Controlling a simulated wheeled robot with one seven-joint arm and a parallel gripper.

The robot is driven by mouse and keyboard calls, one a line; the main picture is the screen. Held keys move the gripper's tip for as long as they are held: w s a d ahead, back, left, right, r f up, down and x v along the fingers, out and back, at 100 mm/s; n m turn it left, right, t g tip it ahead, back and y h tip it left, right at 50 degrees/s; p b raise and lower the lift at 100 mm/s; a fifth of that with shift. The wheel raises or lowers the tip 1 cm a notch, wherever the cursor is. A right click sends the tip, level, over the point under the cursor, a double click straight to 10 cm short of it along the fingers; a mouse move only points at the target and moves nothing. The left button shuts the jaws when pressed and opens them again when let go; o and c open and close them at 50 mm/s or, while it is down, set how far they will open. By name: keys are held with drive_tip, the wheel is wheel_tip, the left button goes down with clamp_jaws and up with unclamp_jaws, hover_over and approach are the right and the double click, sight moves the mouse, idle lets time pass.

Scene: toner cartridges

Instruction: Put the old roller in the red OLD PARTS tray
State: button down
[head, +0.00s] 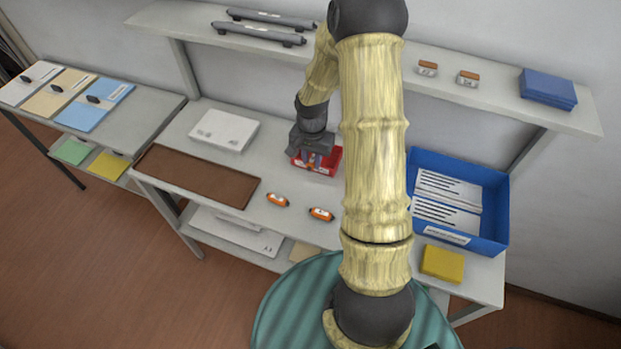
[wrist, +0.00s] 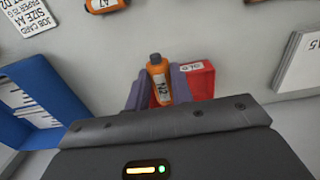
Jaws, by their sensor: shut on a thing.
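My gripper (head: 313,157) is at the red tray (head: 331,160) on the worktop, pointing down. In the wrist view my gripper (wrist: 160,88) is shut on an orange roller (wrist: 158,68) with a white label, whose marking I cannot read surely. The red tray (wrist: 202,80) shows beside and behind the fingers, with a white label partly reading OLD. The roller is over or within the tray; I cannot tell whether it touches the tray floor. The gripper hides much of the tray.
Two orange rollers (head: 277,199) (head: 321,214) lie on the worktop near its front edge. A brown mat (head: 198,175) lies to the left and a white paper stack (head: 224,130) behind it. A blue tray (head: 494,215) and yellow block (head: 442,263) stand right. A shelf (head: 540,112) runs above.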

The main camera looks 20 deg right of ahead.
drive_tip(key=shift+f, duration=0.1)
hover_over(312, 186)
drive_tip(key=shift+f+p, duration=0.4)
drive_tip(key=shift+f, duration=2.45)
drive_tip(key=shift+f+p, duration=0.3)
drive_tip(key=shift+f, duration=1.8)
drive_tip(key=shift+f, duration=0.15)
drive_tip(key=c, duration=1.2)
unclamp_jaws()
drive_tip(key=shift+c, duration=0.2)
